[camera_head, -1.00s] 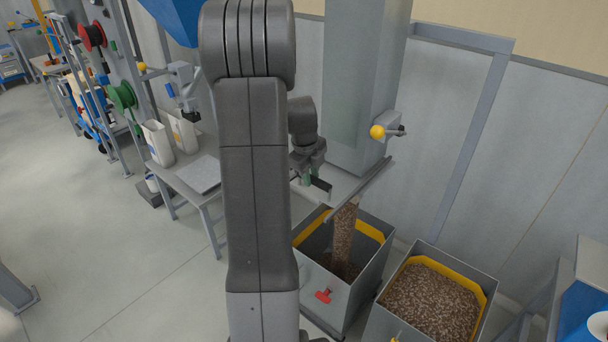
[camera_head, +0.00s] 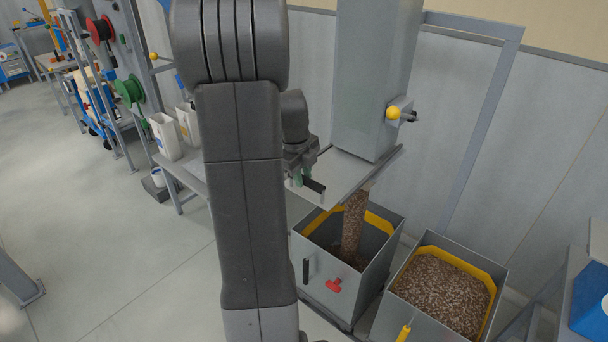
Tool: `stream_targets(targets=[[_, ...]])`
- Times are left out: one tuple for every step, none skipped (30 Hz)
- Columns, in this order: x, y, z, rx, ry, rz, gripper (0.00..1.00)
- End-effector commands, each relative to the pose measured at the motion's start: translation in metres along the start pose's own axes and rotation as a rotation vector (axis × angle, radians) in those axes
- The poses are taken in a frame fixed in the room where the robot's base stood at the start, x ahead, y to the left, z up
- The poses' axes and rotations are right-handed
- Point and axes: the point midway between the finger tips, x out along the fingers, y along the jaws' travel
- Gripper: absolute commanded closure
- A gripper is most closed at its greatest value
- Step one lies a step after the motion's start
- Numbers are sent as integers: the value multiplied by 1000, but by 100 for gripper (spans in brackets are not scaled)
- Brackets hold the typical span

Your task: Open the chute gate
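The grey square chute (camera_head: 372,80) comes down in the upper middle. A flat grey gate plate (camera_head: 350,172) sticks out from under it toward the left. A stream of brown pellets (camera_head: 354,222) falls from beneath the plate into the left bin. My gripper (camera_head: 306,182) is at the plate's left end. A green piece (camera_head: 298,178) and a dark bar show at its fingers. My arm hides part of this area, and I cannot tell whether the fingers are closed on the gate's handle.
The left bin (camera_head: 376,262) has a red knob (camera_head: 334,286) and a yellow inner rim. The right bin (camera_head: 478,331) is full of pellets. A yellow ball knob (camera_head: 393,113) is on the chute's side. A bench with white containers (camera_head: 164,136) stands behind my arm.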

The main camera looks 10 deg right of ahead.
Motion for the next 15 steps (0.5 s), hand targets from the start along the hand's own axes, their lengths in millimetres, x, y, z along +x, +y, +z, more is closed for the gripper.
stream_targets(targets=[[-1,-1,1,-1,-2,-3,70],[-1,-1,0,-1,-1,-2,64],[-1,-1,0,0,-1,-2,56],[-1,-1,0,0,-1,-2,56],[-1,-1,0,0,-1,-2,56],[-1,-1,0,0,-1,-2,56],[0,-1,0,0,-1,-2,56],[0,-1,0,0,-1,-2,56],[0,-1,0,0,-1,-2,56],[0,-1,0,0,-1,-2,56],[-1,-1,0,0,-1,-2,56],[-1,-1,0,0,-1,-2,56],[-2,-1,0,0,-1,-2,56],[-4,-1,0,0,-1,-2,56],[-8,-1,0,0,-1,-3,56]])
